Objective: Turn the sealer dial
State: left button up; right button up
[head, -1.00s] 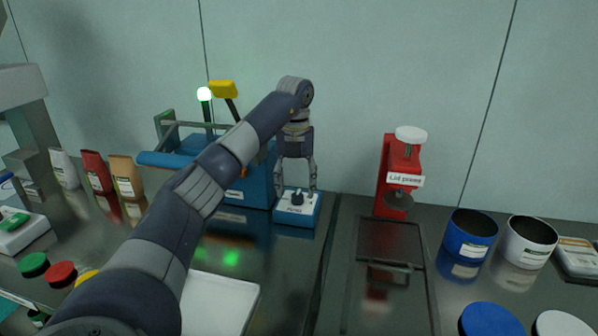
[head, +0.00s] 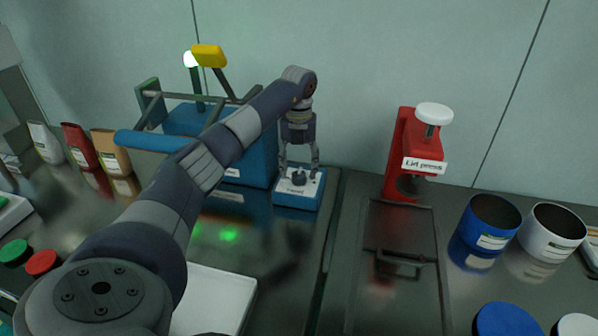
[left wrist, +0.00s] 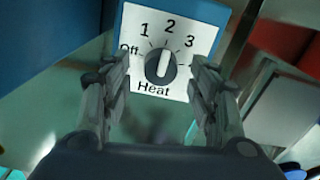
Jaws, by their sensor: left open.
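The sealer dial (left wrist: 161,66) is a dark round knob with a light pointer bar on a white panel marked Off, 1, 2, 3 and Heat. The pointer is near upright, toward the 2. In the head view the dial (head: 298,178) sits on top of a small blue box (head: 297,199) beside the large blue sealer (head: 256,160). My left gripper (head: 299,172) points down over it, fingers apart on either side of the dial. In the left wrist view its fingertips (left wrist: 161,72) flank the knob, and contact cannot be made out. My right gripper is not seen.
A red lid press (head: 401,150) stands to the right of the dial box. Blue (head: 485,232) and white (head: 553,233) tubs stand farther right. A white tray (head: 213,292) lies in front, partly behind my left arm. Several pouches stand at the left.

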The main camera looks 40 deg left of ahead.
pick_arm(q)
notch_tip(320, 180, down, 2)
jog(key=shift+f, duration=0.1)
jog(key=c, duration=1.1)
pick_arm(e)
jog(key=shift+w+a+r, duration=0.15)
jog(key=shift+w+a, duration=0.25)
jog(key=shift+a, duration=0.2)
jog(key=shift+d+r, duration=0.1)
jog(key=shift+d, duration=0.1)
pick_arm(q)
jog(key=m+p, duration=0.1)
jog(key=m, duration=0.1)
jog(key=shift+m+p, duration=0.35)
jog(key=shift+m, duration=0.05)
jog(key=m+p, duration=0.1)
jog(key=m, duration=0.3)
jog(key=shift+m, duration=0.5)
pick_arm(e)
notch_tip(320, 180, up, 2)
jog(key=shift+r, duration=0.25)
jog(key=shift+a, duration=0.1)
